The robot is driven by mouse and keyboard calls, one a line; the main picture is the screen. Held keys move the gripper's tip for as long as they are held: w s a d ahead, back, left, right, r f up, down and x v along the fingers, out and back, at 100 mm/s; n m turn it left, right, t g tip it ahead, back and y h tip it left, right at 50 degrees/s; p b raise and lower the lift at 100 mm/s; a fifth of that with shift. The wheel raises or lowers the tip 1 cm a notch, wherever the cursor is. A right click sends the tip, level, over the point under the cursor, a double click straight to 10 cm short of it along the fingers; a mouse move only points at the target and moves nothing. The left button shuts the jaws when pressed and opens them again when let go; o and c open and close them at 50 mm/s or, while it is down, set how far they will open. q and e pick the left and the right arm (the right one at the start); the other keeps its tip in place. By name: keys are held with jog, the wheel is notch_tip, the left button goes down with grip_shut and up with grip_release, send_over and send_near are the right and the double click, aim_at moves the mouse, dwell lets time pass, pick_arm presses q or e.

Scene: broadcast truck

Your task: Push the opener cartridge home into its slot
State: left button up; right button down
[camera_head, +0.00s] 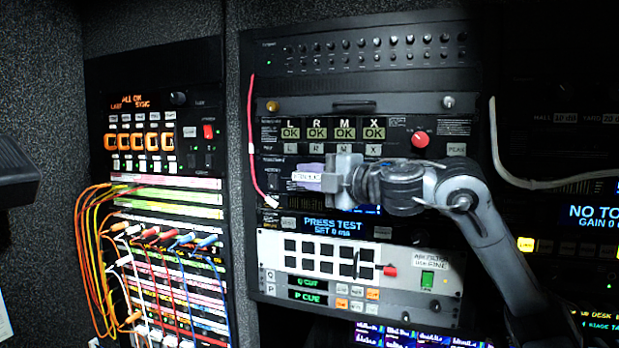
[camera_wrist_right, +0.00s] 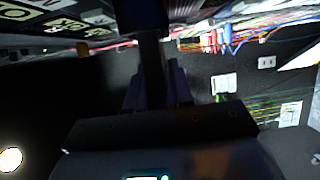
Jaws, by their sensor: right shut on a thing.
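The opener cartridge (camera_head: 307,178), a small pale lavender block with a white label on its face, is at the middle rack, below the row of OK tiles. My right gripper (camera_head: 330,178) is shut on it, coming from the right, with the cartridge's left part showing past the fingers. The slot cannot be made out; the gripper and cartridge cover that part of the panel. I cannot tell how far the cartridge sits in. In the right wrist view, my dark gripper fingers (camera_wrist_right: 152,75) reach toward the panel, and the cartridge is not clear there.
A red cable (camera_head: 251,140) hangs just left of the cartridge. A red knob (camera_head: 420,139) is above my right wrist. The PRESS TEST display (camera_head: 335,226) is just below the gripper. A patch bay with colourful cables (camera_head: 165,250) fills the left rack. A pale cable (camera_head: 505,165) hangs at right.

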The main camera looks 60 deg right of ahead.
jog(key=shift+w+d, duration=0.15)
jog(key=shift+d, duration=0.7)
jog(key=c, duration=0.9)
grip_release()
jog(key=shift+s+a+b, duration=0.15)
jog(key=shift+s+b, duration=0.3)
jog(key=shift+s, duration=0.05)
jog(key=b+v, duration=0.4)
jog(key=v, duration=0.5)
jog(key=shift+s, duration=0.4)
